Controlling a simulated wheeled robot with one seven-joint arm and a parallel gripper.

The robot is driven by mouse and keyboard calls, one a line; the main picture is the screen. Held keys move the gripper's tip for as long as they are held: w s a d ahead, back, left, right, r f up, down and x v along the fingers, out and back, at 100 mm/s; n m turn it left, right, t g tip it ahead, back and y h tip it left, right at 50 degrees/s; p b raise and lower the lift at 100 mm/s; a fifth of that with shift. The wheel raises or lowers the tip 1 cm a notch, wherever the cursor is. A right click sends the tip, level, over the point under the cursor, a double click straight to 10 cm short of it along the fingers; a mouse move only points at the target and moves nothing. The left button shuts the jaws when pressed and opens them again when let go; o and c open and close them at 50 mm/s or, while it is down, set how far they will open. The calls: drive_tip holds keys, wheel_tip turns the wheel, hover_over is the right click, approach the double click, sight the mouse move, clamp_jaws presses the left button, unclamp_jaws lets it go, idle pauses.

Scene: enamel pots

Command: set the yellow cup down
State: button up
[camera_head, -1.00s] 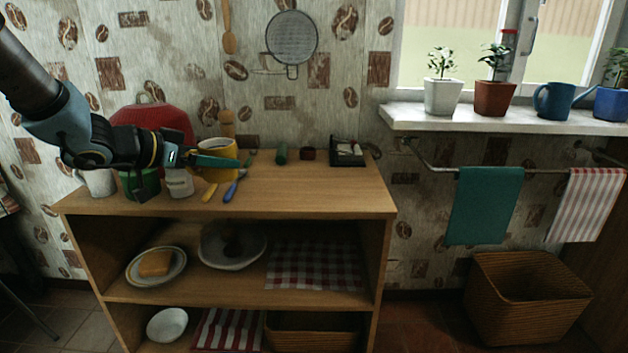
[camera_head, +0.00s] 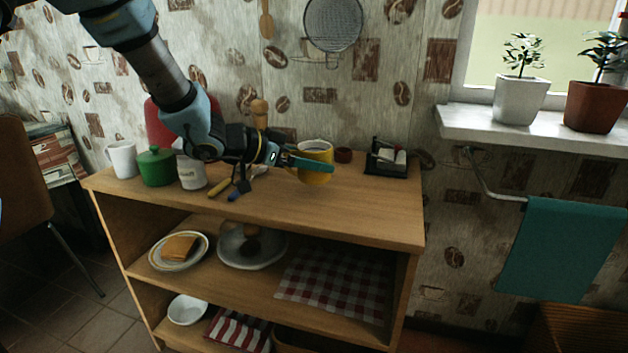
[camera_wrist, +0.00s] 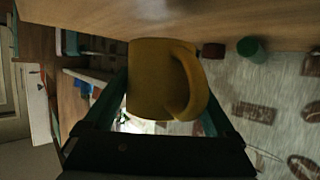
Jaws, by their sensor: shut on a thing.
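The yellow cup (camera_head: 316,178) is in my gripper (camera_head: 312,163), over the right half of the wooden shelf unit's top (camera_head: 350,215). In the wrist view the yellow cup (camera_wrist: 150,80) sits between the two green fingers of my gripper (camera_wrist: 160,105), its handle toward the right. The gripper is shut on it. The cup looks upright in the head view; a finger crosses its front. I cannot tell whether its base touches the top.
A dark tray (camera_head: 388,158) and a small brown-red pot (camera_head: 343,155) stand behind and right of the cup. A white mug (camera_head: 121,160), green pot (camera_head: 156,167) and white canister (camera_head: 191,172) stand at left. Yellow and blue-handled utensils (camera_head: 238,188) lie nearby. The front right top is clear.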

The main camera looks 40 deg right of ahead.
sight(301, 173)
wheel_tip(301, 173, down, 4)
drive_tip(key=shift+r+b, duration=0.15)
drive_tip(key=shift+b, duration=0.3)
drive_tip(key=o, duration=1.3)
drive_tip(key=p+v, duration=0.1)
drive_tip(key=v, duration=1.1)
drive_tip(key=shift+r+p, duration=0.15)
drive_tip(key=shift+p, duration=0.15)
